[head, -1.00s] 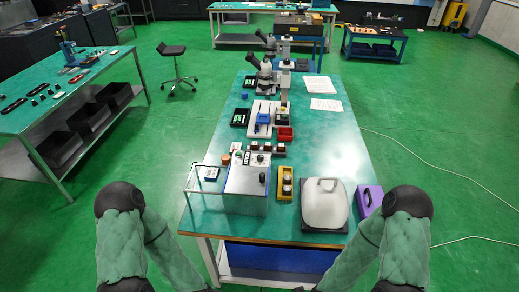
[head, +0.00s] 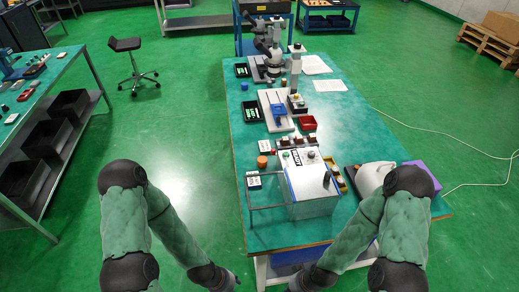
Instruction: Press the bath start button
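A light box-shaped unit with a clear tank-like frame at its left, apparently the bath (head: 312,185), stands at the near end of the green-topped table. Its top panel (head: 298,158) carries a black label, a dark knob and small round controls. I cannot tell which control is the start button. My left gripper (head: 231,284) is at the bottom edge, left of the table and well short of the bath. My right gripper (head: 298,284) is at the bottom edge, in front of the table's near side. Both are dark, small and partly cut off, so their opening is unclear.
A yellow tray (head: 335,176) and a white rounded lid (head: 374,177) stand right of the bath, the lid partly behind my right arm. A purple box (head: 424,176) is at the right edge. An orange round piece (head: 262,161) lies left. Microscopes (head: 272,58) stand farther back.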

